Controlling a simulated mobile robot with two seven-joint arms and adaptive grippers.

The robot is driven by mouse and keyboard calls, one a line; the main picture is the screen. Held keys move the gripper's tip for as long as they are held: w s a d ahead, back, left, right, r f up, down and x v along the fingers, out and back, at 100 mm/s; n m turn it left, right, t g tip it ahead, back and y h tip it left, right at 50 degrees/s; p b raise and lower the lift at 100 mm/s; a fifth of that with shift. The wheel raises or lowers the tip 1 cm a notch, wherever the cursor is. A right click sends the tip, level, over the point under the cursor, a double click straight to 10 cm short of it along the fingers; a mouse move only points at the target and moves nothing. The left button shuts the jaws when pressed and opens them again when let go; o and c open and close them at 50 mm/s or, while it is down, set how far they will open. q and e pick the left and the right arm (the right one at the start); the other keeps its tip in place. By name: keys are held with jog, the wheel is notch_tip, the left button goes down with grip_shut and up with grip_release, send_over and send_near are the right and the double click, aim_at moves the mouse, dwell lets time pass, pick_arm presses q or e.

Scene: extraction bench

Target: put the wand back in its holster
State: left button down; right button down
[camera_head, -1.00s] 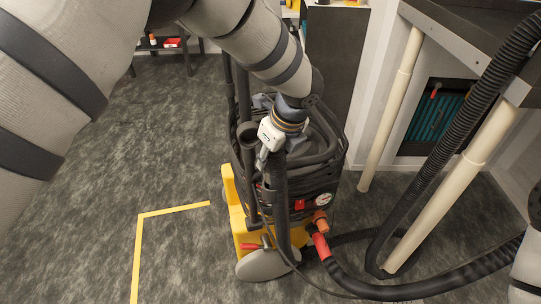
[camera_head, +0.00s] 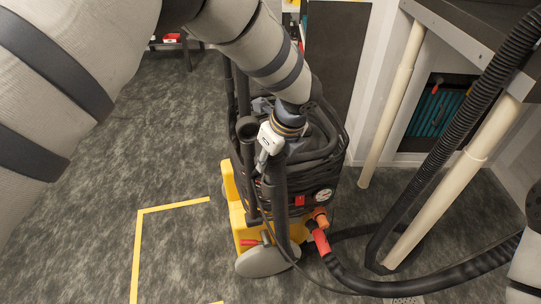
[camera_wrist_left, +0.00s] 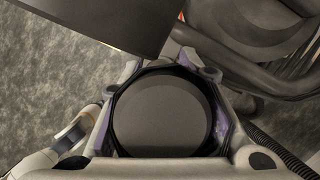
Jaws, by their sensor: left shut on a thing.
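My left gripper (camera_head: 270,140) is shut on the black tubular wand (camera_head: 280,195), which hangs nearly upright at the near side of the extractor cart. In the left wrist view, the wand's round dark end (camera_wrist_left: 162,112) sits between the fingers. A dark upright tube with a wider round mouth (camera_head: 247,128), which looks like the holster, stands on the cart just left of the gripper. The wand is beside this tube, not visibly in it. The wand's lower end is hard to make out against the cart. My right gripper is out of view.
The yellow-based cart (camera_head: 233,205) carries coiled black hose and a gauge (camera_head: 323,195). A thick black hose (camera_head: 380,288) with a red cuff runs right from it. A bench with a pale leg (camera_head: 450,185) stands at right. Floor at left is open, with yellow tape (camera_head: 175,206).

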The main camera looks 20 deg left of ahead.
aim_at(270, 169)
pick_arm(q)
jog(key=shift+f+b, duration=0.3)
jog(key=shift+f, duration=1.1)
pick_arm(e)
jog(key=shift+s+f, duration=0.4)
pick_arm(q)
jog(key=shift+s+f, duration=0.1)
jog(key=shift+f, duration=0.05)
